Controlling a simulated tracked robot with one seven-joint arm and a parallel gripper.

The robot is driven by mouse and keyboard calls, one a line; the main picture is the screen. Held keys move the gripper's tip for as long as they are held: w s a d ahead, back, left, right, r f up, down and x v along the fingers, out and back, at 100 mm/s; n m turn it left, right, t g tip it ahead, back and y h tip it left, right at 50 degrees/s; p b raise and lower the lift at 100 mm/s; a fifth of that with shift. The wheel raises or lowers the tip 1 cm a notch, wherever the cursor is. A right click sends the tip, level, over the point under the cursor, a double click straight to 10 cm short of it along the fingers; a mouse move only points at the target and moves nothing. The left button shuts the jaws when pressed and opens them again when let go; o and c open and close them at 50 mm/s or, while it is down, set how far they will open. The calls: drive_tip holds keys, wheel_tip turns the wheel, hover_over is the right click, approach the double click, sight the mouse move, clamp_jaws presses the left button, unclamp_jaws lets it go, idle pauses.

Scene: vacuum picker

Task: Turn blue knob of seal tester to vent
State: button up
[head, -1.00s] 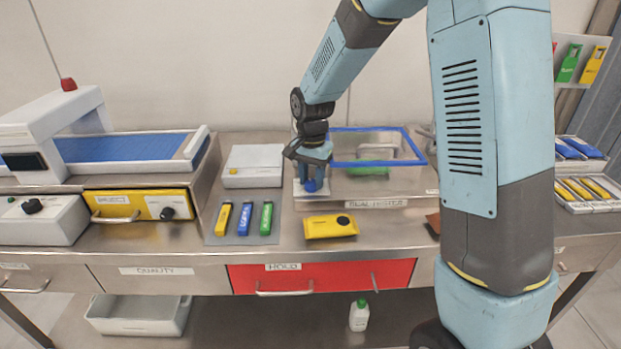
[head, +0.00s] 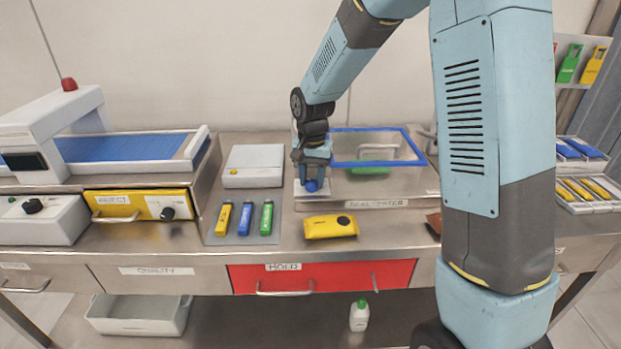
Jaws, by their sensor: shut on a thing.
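The seal tester (head: 376,205) is a steel box with a clear lid (head: 380,149) framed in blue, right of the middle of the bench. The blue knob (head: 312,186) sits on a pale plate at the tester's left end. My gripper (head: 312,182) points down over it and is shut on the knob, with fingers on its sides. The knob's pointer and any vent marking are hidden or too small to read.
A yellow pouch (head: 331,227) lies in front of the tester. A mat with yellow, blue and green sticks (head: 245,218) and a white scale (head: 253,166) are to the left. A conveyor with a yellow reject drawer (head: 118,203) stands further left.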

sight(313, 181)
drive_tip(key=o, duration=1.1)
drive_tip(key=shift+w, duration=0.1)
drive_tip(key=shift+c, duration=0.2)
wheel_tip(313, 181, up, 8)
drive_tip(key=shift+f, duration=0.15)
drive_tip(key=shift+d+r, duration=0.15)
drive_tip(key=shift+r, duration=0.2)
drive_tip(key=s+d+r+n+t, duration=0.2)
drive_tip(key=s+d+r+t, duration=0.1)
drive_tip(key=s+d+r, duration=0.85)
drive_tip(key=s+d+t, duration=0.1)
drive_tip(key=s+d, duration=0.1)
drive_tip(key=s, duration=0.5)
drive_tip(key=s+d+r+n+t, duration=0.1)
drive_tip(key=s+d, duration=0.2)
drive_tip(key=s, duration=0.4)
drive_tip(key=shift+s+d+r+t, duration=0.3)
drive_tip(key=shift+s+d, duration=0.05)
